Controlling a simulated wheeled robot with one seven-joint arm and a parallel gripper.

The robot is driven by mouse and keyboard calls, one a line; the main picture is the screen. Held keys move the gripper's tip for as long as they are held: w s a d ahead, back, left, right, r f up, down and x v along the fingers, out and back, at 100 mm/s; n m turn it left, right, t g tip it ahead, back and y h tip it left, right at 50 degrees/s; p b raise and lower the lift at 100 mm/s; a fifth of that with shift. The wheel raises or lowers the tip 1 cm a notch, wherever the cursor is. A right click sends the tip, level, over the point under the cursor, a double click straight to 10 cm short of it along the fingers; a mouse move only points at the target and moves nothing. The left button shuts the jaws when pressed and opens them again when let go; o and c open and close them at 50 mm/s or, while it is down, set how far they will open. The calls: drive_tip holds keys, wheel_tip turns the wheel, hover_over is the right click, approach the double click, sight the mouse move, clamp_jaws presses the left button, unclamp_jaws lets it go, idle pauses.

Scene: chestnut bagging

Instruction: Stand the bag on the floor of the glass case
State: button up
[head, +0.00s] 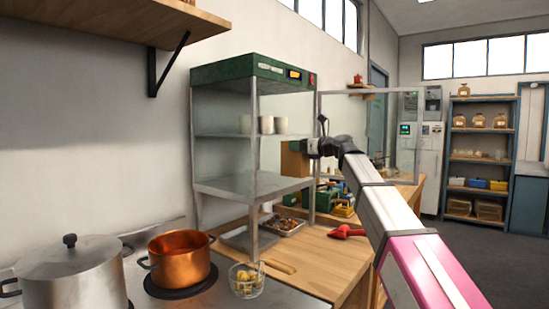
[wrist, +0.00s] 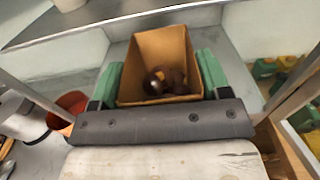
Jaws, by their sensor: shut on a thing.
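The open-topped brown paper bag (wrist: 140,52) is upright between the green fingers of my gripper (wrist: 160,84), with dark chestnuts (wrist: 158,82) inside. My gripper is shut on its sides. In the head view the bag (head: 294,162) shows at the right front of the glass case (head: 252,70), partly hidden by a post and my gripper (head: 312,147). The case has a green top, a middle shelf (head: 240,135) and a metal floor (head: 250,188). In the wrist view the bag is at the case's open front. I cannot tell whether its base touches the floor.
The case's glass door (head: 368,94) stands open to the right, behind my arm. White cups (head: 266,125) stand on the middle shelf. Below are a tray of chestnuts (head: 284,223) and a red scoop (head: 346,232). A copper pot (head: 180,262) and a steel pot (head: 72,275) stand left.

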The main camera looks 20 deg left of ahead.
sight(295, 158)
drive_tip(key=w+a+f, duration=0.3)
drive_tip(key=a, duration=0.7)
drive_tip(key=shift+a+f, duration=0.15)
drive_tip(key=shift+f, duration=0.25)
drive_tip(key=o, duration=1.5)
drive_tip(key=shift+c, duration=0.2)
drive_tip(key=v, duration=1.2)
drive_tip(key=shift+r, duration=0.2)
